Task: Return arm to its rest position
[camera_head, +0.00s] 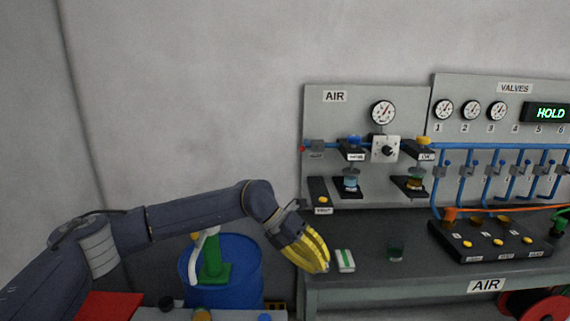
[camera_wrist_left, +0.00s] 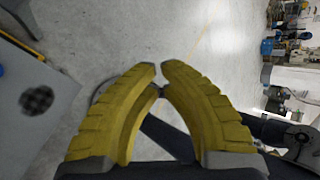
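My left arm reaches in from the left in the head view, bent at the elbow and still extended to the workbench. Its yellow-fingered left gripper (camera_head: 322,268) points down and right, by the bench's left front corner. In the left wrist view the two ribbed fingers of the left gripper (camera_wrist_left: 159,72) curve together, tips almost touching, with nothing seen between them. My right gripper is not seen in the head view.
A blue barrel (camera_head: 247,268) stands behind my forearm. AIR and VALVES panels (camera_head: 345,112) rise behind. Open room lies above the arm.

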